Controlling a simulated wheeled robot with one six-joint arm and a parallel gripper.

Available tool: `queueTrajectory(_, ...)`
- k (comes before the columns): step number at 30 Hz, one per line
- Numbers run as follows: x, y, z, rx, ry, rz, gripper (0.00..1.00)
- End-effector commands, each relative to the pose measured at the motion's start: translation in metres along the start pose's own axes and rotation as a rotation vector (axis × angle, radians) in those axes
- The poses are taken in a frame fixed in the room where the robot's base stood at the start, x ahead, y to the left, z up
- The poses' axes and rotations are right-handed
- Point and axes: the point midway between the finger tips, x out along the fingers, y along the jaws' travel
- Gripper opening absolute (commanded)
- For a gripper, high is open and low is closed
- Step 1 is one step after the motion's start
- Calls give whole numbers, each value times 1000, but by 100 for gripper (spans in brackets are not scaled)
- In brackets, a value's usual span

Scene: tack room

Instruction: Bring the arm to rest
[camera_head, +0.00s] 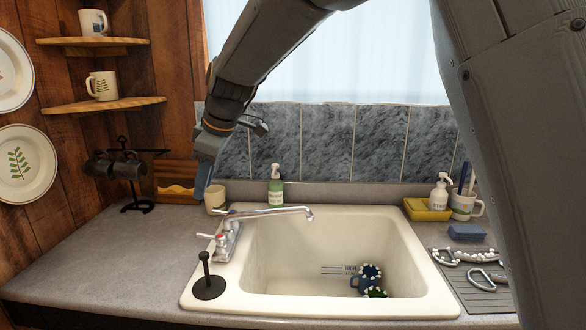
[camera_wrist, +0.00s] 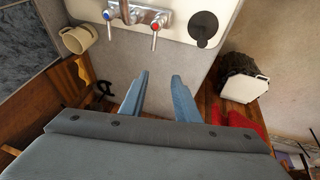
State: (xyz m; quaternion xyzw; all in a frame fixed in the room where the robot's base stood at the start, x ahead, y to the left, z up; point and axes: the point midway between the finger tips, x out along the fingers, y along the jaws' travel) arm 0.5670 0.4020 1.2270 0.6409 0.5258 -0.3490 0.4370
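My arm reaches in from the top of the head view and bends down at the left, above the counter behind the sink's left side. My gripper (camera_head: 202,185) points down there, with a blue finger showing beside the cream mug (camera_head: 215,197). In the wrist view my gripper (camera_wrist: 160,75) has its two blue fingers apart, with nothing between them but counter and floor beyond. The cream mug (camera_wrist: 78,40) is at the upper left of that view, apart from the fingers. Whether the finger touches anything in the head view is hard to tell.
The sink (camera_head: 408,245) holds a dark blue mug (camera_head: 362,281) with foam. The tap (camera_head: 262,213), a plunger-like black thing (camera_head: 208,284) and a green soap bottle (camera_head: 275,190) stand around it. A black mug rack (camera_head: 137,207) stands left. The left front counter is clear.

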Motion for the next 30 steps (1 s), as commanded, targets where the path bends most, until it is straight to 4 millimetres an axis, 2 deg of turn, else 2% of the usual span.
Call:
queueTrajectory(3,1,-2,-2,-4,1,-2,29)
queueTrajectory(8,2,-4,22,71,-22,6,29)
queueTrajectory(11,2,-4,44,132,-40,14,29)
queueTrajectory(17,2,-6,103,302,-86,39,29)
queueTrajectory(20,1,-12,141,411,-115,56,29)
queueTrajectory(23,-1,-24,190,557,-152,81,29)
queueTrajectory(27,-7,-58,276,827,-211,131,29)
queueTrajectory(30,-10,-90,327,1004,-246,165,29)
